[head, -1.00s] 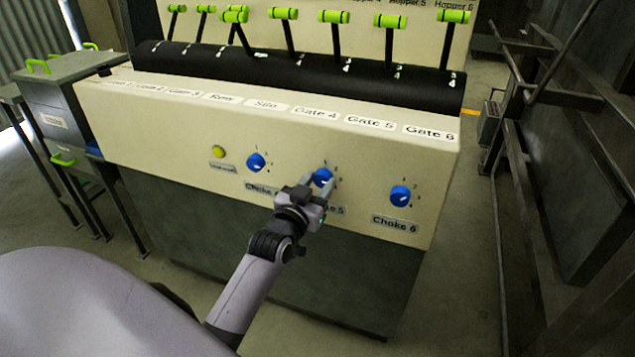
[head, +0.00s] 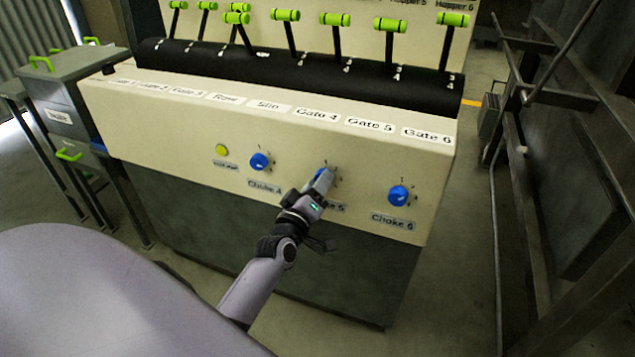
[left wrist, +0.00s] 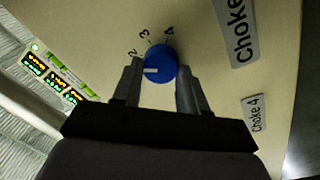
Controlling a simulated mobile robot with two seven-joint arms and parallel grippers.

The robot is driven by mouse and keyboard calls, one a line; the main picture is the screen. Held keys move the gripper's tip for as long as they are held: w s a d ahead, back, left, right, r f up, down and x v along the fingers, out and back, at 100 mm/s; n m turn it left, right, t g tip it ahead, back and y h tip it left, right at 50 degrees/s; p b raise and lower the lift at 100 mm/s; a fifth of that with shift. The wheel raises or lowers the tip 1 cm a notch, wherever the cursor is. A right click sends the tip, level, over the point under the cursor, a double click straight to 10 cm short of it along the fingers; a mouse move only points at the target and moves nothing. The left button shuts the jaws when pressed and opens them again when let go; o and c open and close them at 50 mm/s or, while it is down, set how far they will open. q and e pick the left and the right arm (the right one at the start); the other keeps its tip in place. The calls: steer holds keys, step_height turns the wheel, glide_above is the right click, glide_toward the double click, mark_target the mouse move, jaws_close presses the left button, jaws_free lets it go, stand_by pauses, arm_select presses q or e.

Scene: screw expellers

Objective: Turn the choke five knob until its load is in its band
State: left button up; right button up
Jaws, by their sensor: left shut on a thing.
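The choke five knob (head: 320,175) is a small blue dial on the sloped cream panel, mostly covered by my gripper in the head view. My left gripper (head: 327,178) is shut on it. In the left wrist view the blue knob (left wrist: 160,63) sits between the two fingers of my left gripper (left wrist: 158,82). Its white mark points left, a little below the printed 2; 3 and 4 also show around it. The choke five label (head: 335,207) is partly hidden by the gripper. My right gripper is not in view.
Blue knobs for choke 4 (head: 259,161) and choke 6 (head: 398,195) flank it, with a yellow button (head: 222,150) farther left. Green-handled levers (head: 339,20) stand above. Small lit displays (left wrist: 52,78) show in the left wrist view, too small to read surely.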

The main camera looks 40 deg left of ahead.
arm_select(q)
steer(key=n, duration=0.6)
steer(key=shift+f, duration=0.1)
steer(key=shift+n+y, duration=0.3)
steer(key=shift+y, duration=0.1)
steer(key=o, duration=1.1)
steer(key=shift+c, duration=0.2)
steer(key=v, duration=0.7)
steer(key=shift+p, duration=0.3)
